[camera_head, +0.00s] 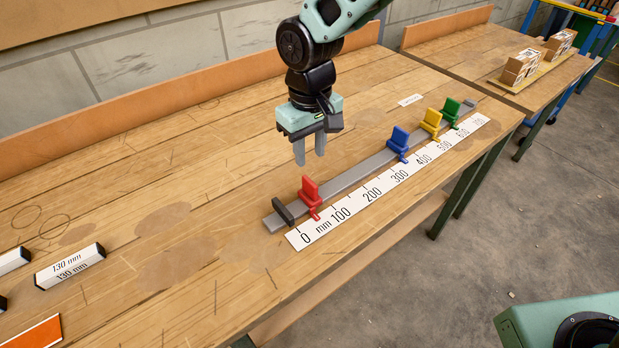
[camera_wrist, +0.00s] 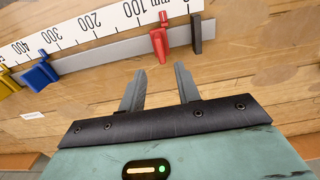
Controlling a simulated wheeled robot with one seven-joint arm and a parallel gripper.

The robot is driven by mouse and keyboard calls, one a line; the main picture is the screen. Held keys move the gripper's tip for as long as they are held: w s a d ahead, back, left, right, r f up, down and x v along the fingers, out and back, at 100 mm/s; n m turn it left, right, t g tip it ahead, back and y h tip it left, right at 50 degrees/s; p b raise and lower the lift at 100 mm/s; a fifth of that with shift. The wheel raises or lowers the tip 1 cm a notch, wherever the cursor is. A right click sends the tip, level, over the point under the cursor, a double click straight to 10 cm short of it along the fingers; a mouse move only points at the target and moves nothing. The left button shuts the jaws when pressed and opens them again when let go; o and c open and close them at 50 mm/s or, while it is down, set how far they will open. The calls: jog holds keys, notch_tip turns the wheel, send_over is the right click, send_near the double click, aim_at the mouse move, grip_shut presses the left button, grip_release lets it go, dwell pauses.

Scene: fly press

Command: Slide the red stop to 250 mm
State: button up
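The red stop (camera_head: 310,192) sits on the grey rail (camera_head: 357,176) near its left end, with its pointer between the 0 and 100 mm marks of the white scale (camera_head: 372,190). It also shows in the wrist view (camera_wrist: 158,44), beyond my fingertips. My gripper (camera_head: 310,158) is open and empty, its two fingers pointing down above the table behind the rail. In the wrist view my gripper (camera_wrist: 159,71) has its fingers apart, with the red stop ahead of the gap and not between them. The 250 mm place lies between the 200 and 300 labels.
A black end block (camera_head: 283,212) closes the rail's left end. The blue stop (camera_head: 399,141) stands near 300–400 mm, with yellow (camera_head: 431,121) and green (camera_head: 450,110) stops farther right. The rail between red and blue is clear. White 130 mm blocks (camera_head: 70,266) lie at left.

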aim_at(311, 181)
notch_tip(311, 181, down, 9)
jog(key=shift+f+p, duration=0.2)
jog(key=shift+p, duration=0.25)
jog(key=shift+d, duration=0.1)
grip_shut()
